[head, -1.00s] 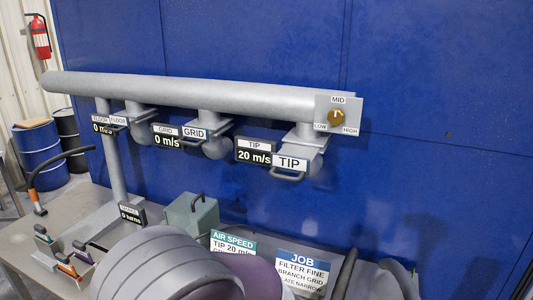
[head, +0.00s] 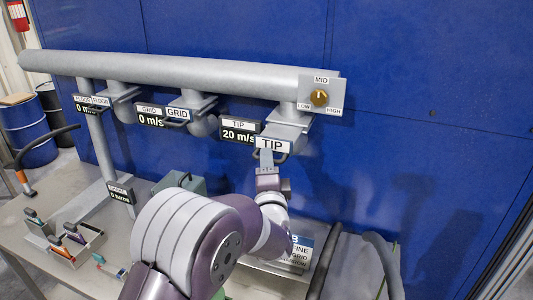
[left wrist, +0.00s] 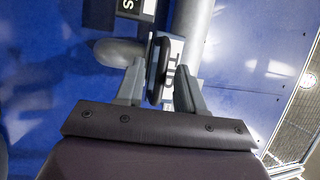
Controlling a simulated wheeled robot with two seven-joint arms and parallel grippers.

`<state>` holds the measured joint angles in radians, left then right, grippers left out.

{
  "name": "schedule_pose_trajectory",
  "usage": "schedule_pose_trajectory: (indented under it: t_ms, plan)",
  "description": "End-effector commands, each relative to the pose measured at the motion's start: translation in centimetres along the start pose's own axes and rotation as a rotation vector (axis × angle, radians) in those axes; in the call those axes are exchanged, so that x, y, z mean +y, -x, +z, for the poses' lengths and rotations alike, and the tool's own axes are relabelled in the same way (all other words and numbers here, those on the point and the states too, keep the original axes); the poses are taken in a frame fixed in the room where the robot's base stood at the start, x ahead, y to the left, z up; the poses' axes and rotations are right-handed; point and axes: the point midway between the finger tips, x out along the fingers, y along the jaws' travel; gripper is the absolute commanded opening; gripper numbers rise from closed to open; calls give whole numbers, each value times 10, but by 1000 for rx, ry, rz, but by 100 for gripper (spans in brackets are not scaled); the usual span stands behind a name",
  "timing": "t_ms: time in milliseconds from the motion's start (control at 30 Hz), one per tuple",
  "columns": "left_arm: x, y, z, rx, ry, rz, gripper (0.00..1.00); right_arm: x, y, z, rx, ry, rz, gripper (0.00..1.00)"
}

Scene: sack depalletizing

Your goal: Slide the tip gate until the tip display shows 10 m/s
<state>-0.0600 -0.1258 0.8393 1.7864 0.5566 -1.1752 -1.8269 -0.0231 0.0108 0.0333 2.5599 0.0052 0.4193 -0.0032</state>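The tip gate (head: 289,131) hangs under the right end of the grey pipe, with a white TIP label (head: 272,145) and a dark loop handle. The tip display (head: 238,135) beside it on the left reads 20 m/s. My left gripper (head: 266,158) is at the tip gate's handle, just below the label. In the left wrist view my left gripper (left wrist: 159,88) is open, with the dark handle (left wrist: 157,68) between its two fingers and gaps visible on both sides. My right gripper is in neither current view.
The grid gate (head: 190,115) and the floor gate (head: 112,95) hang farther left; their displays read 0 m/s. A selector knob (head: 319,97) at the pipe's right end is marked LOW, MID, HIGH. A job card (head: 300,252) on the bench is partly covered by my arm.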

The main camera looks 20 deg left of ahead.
Motion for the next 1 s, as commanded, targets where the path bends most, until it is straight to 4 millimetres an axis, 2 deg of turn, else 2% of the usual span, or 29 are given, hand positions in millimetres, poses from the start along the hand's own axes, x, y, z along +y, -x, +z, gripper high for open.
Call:
schedule_pose_trajectory:
  t_ms: [100, 200, 467, 500, 600, 800, 1000]
  plan:
    - [-1, -14, 0, 0, 0, 0, 38, 0, 6, -1, 0, 0, 0, 60]
    - [0, -19, 0, 0, 1, 0, 38, 0, 7, -1, 0, 0, 0, 60]
    - [0, -20, 0, 1, 2, 0, 38, 0, 6, -1, 0, 0, 0, 60]
    - [0, -20, 0, 1, 2, 0, 32, 0, 6, -1, 0, 0, 0, 60]
    - [0, -20, 0, 1, 2, 0, 0, 0, 6, -1, 0, 0, 0, 60]
    - [1, -22, -1, 1, 1, 1, 0, 0, 6, -1, 0, 0, 0, 60]
    - [7, -49, -12, 0, 1, 0, 0, 0, 3, 0, 0, 0, 0, 60]
